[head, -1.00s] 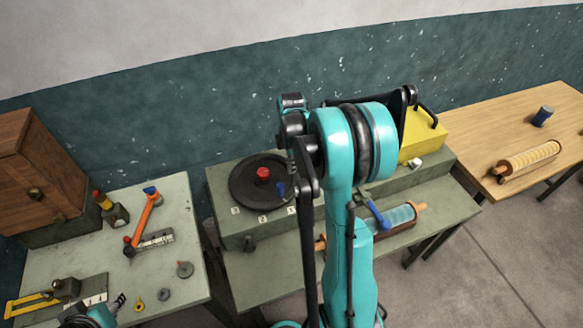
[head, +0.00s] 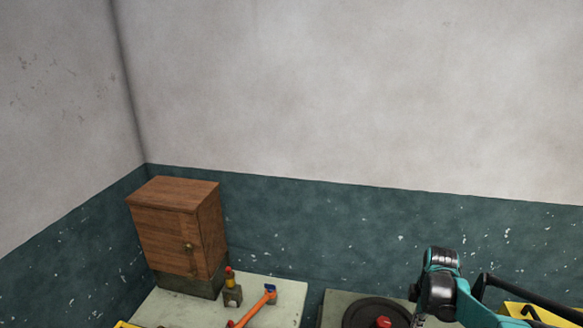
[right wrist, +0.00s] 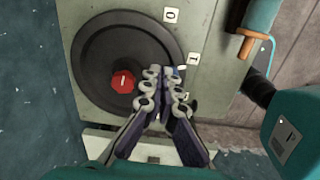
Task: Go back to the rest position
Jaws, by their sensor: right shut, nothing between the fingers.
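My right gripper (right wrist: 164,92) is shut and empty in the right wrist view. Its fingers stand in front of a round black dial (right wrist: 100,52) with a red octagonal knob (right wrist: 123,81). The gap between fingers and dial is hard to judge. In the head view, part of my right arm (head: 440,285) shows at the bottom right, beside the dial (head: 362,313) and its red knob (head: 383,322). My left gripper is not in view.
A wooden cabinet (head: 165,222) stands in the left corner by the walls. A pale green table (head: 290,294) holds an orange-handled tool (head: 250,312) and a small red-and-yellow-topped item (head: 230,280). A yellow box (head: 540,316) is at the lower right.

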